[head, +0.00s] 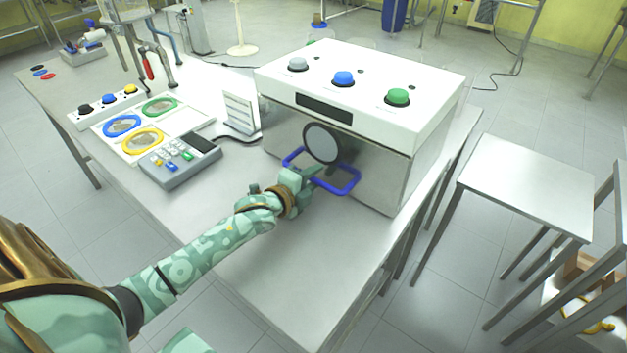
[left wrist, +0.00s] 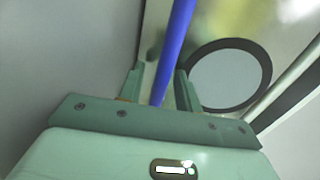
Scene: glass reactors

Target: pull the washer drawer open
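The washer (head: 430,115) is a box with a white top on the table, with a grey front and a round dark-rimmed window (head: 321,143). A blue bar handle (head: 347,186) stands out from its lower front; the drawer front looks flush with the box. My left gripper (head: 312,172) is at the left part of this handle. In the left wrist view, the blue bar (left wrist: 178,40) runs between the two fingers (left wrist: 160,80), with a gap on its left side, so the fingers look open around it. The round window (left wrist: 230,80) shows there too. My right gripper is out of view.
Grey, blue and green buttons (head: 343,78) are on the washer's top. A keypad device (head: 180,160), coloured rings on a white board (head: 122,126) and a white stand (head: 241,112) are to the left. The table (head: 290,260) in front of the washer is clear. A small side table (head: 530,185) is at right.

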